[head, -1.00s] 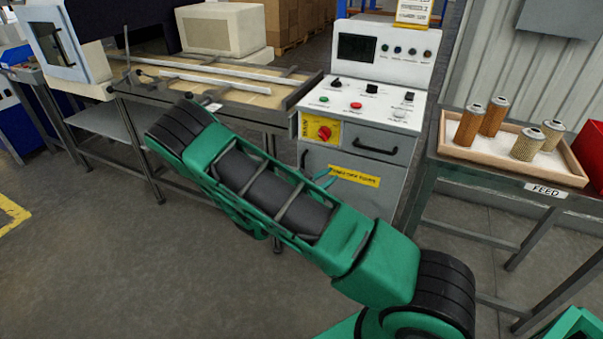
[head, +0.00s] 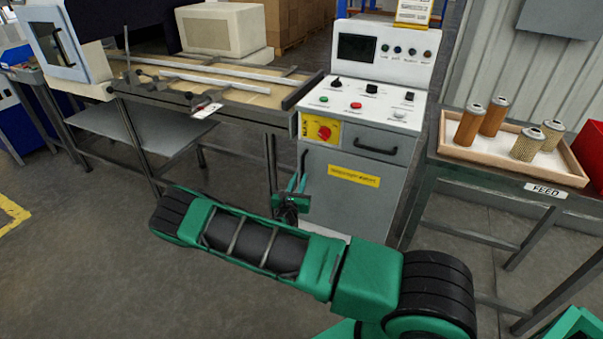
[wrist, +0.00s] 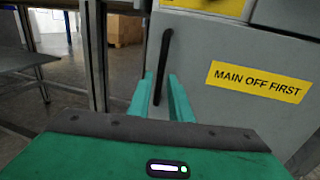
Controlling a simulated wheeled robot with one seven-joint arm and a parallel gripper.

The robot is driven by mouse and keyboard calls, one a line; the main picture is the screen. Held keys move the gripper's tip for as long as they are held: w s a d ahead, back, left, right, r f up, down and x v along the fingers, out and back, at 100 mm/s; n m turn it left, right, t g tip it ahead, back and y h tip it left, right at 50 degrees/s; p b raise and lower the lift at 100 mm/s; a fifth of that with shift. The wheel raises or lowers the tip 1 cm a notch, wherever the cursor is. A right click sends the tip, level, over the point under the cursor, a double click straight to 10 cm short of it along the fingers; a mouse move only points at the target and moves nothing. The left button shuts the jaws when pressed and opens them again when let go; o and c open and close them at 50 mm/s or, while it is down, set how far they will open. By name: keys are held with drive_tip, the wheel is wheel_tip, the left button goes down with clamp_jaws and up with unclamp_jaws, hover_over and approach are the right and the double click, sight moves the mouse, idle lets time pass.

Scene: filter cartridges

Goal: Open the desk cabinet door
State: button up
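The desk cabinet door (head: 335,205) is the grey front panel of the control desk, below its drawer, and looks closed. It bears a yellow label, which reads "MAIN OFF FIRST" in the wrist view (wrist: 258,82). Its upright black bar handle (wrist: 164,55) is at the door's left edge. My green gripper (wrist: 159,78) is open, one finger on each side of the handle's lower part. I cannot tell whether either finger touches it. In the head view my gripper (head: 302,185) is in front of the door's left side; my arm hides part of the lower area.
A red knob on a yellow plate (head: 324,132) and a drawer with a black handle (head: 376,150) are above the door. A workbench (head: 235,110) stands left. A FEED table (head: 490,190) with a tray of several filter cartridges stands right. Floor at front left is clear.

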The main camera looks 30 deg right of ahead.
sight(302, 172)
drive_tip(key=shift+x, duration=2.8)
clamp_jaws()
